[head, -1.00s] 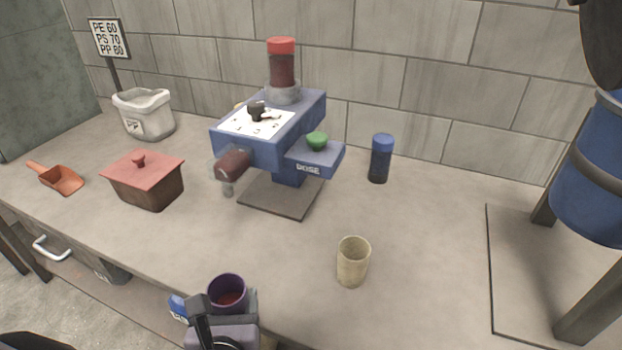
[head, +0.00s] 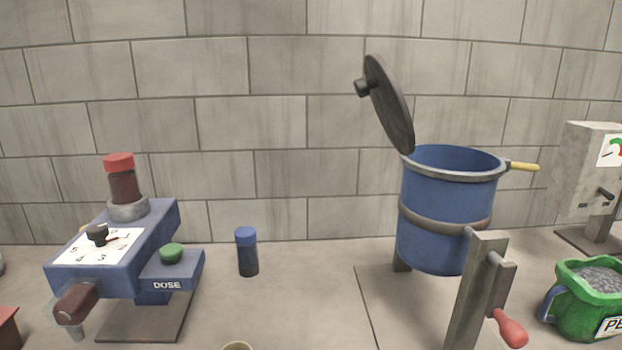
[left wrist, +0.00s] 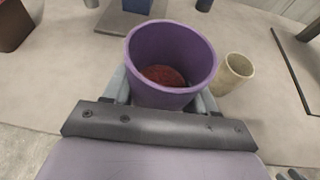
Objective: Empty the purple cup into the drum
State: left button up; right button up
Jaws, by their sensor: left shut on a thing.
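The purple cup (left wrist: 171,65) is upright in the left wrist view, with dark red contents (left wrist: 163,76) low inside. My left gripper (left wrist: 165,105) is shut on the purple cup, its fingers around the cup's sides. The cup and both grippers are out of the head view. The blue drum (head: 447,215) stands on the right in the head view, on a metal stand with a red-handled crank (head: 510,328). Its dark lid (head: 388,103) is swung up at the left and the mouth is open. The inside bottom of the drum is hidden.
The blue dosing machine (head: 120,255) stands at left and a blue-capped jar (head: 247,252) near the middle. A beige cup (left wrist: 235,72) stands just right of the purple cup in the wrist view. A green bag of grey granules (head: 588,298) is right of the drum.

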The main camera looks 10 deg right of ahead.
aim_at(447, 196)
jog(key=k+l+z, duration=0.1)
jog(key=k, duration=0.2)
jog(key=k+l, duration=0.1)
jog(key=l+z, duration=0.15)
jog(key=l, duration=0.2)
jog(key=i+l+z, duration=0.1)
jog(key=l+z, duration=0.15)
jog(key=l, duration=1)
jog(key=i+l+z, duration=0.15)
jog(key=l, duration=0.25)
jog(key=i, duration=0.1)
